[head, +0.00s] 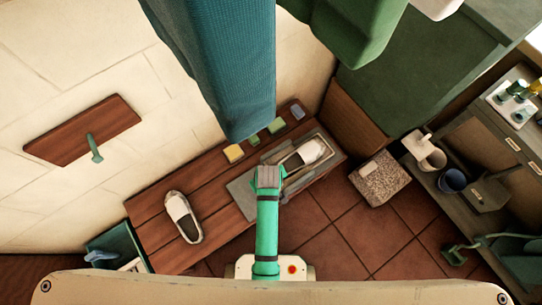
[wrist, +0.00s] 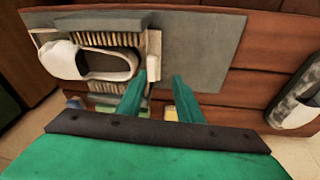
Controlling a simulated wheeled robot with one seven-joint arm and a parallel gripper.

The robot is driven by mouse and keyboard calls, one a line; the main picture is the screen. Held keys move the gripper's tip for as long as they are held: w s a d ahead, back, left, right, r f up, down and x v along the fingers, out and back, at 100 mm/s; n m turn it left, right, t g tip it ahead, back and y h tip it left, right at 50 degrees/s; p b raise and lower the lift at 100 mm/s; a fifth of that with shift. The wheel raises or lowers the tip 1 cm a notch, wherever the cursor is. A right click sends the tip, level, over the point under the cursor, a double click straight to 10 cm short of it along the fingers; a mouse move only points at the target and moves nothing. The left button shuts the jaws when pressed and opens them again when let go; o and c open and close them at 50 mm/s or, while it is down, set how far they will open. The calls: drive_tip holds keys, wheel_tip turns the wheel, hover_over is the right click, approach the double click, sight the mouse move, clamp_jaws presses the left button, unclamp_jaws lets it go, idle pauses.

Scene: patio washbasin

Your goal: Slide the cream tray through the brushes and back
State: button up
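The cream tray (wrist: 153,48) lies on a grey plate (wrist: 205,52) on the wooden bench, with its end block towards my gripper. A white shoe (wrist: 110,62) lies on the tray; it also shows in the head view (head: 312,150). One brush row (wrist: 100,40) runs along one side of the shoe and a second brush row (wrist: 103,87) along the other, so the shoe is between them. My gripper (wrist: 160,77) is open, its fingers apart near the tray's end block. The left finger overlaps the block's edge; contact cannot be told. In the head view my gripper (head: 268,180) covers the tray's near end.
Another shoe (head: 183,217) lies on the bench at left. A yellow block (head: 234,153), green blocks (head: 277,126) and a blue-grey block (head: 298,112) line the bench's wall side. Blue-green cloth (head: 225,60) hangs above. A speckled box (head: 380,178) stands right of the bench.

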drive_tip(key=w+r+g, duration=0.1)
drive_tip(key=w+d+r+n+g, duration=0.1)
drive_tip(key=w, duration=0.1)
drive_tip(key=shift+w+r+g, duration=0.15)
drive_tip(key=shift+w+g, duration=0.05)
drive_tip(key=shift+g, duration=0.2)
wheel_tip(320, 180, down, 11)
drive_tip(key=shift+r, duration=0.15)
drive_tip(key=shift+c, duration=0.4)
clamp_jaws()
